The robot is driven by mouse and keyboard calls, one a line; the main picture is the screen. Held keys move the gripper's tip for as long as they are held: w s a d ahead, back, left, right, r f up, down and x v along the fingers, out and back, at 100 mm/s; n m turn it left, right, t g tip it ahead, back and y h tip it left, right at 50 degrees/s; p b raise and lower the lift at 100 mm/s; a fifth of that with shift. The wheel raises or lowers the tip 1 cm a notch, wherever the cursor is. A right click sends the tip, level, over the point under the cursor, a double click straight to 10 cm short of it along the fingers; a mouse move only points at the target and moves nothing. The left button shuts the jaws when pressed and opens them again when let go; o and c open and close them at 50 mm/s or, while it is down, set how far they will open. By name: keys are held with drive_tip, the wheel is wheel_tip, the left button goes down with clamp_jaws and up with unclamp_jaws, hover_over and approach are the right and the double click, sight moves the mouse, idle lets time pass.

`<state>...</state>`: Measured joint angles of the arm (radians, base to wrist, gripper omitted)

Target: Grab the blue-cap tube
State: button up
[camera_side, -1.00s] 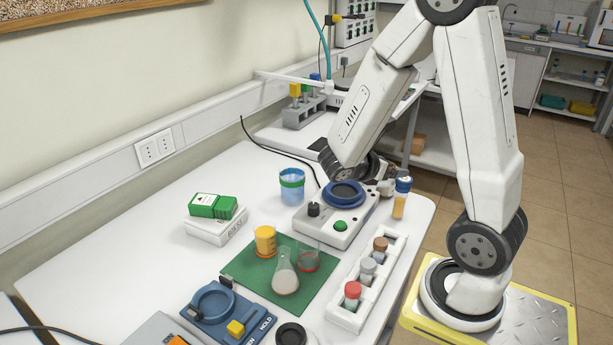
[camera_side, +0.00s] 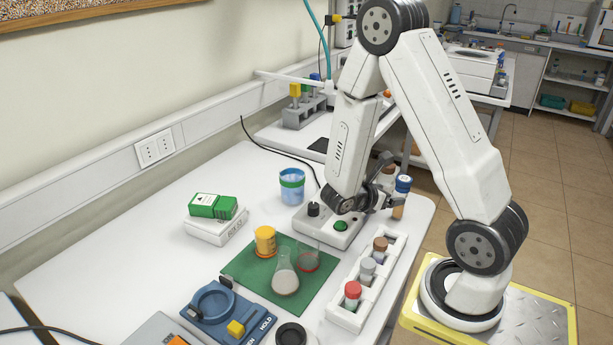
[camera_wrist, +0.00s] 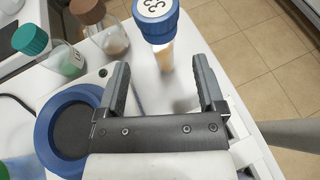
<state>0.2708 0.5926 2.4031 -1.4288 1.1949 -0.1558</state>
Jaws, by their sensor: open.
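The blue-cap tube (camera_side: 401,196) stands upright near the right edge of the white table, with amber contents. In the wrist view its blue cap (camera_wrist: 155,20) carries a white label with dark marks, and its body shows below the cap. My gripper (camera_side: 388,194) is beside the tube on its left in the side view. In the wrist view my gripper (camera_wrist: 164,78) is open, its two dark fingers apart. The tube appears just beyond the fingertips, in line with the gap between them. No contact with the tube is visible.
A device with a blue ring (camera_wrist: 70,132) lies left of my fingers. A brown-cap tube (camera_wrist: 98,27) and a teal-cap tube (camera_wrist: 47,50) stand left of the blue-cap tube. A white rack (camera_side: 382,276) holds capped tubes toward the front. Open floor lies to the right.

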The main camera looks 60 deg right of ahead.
sight(398, 194)
drive_tip(key=shift+x, duration=0.75)
drive_tip(key=shift+x, duration=2.55)
clamp_jaws()
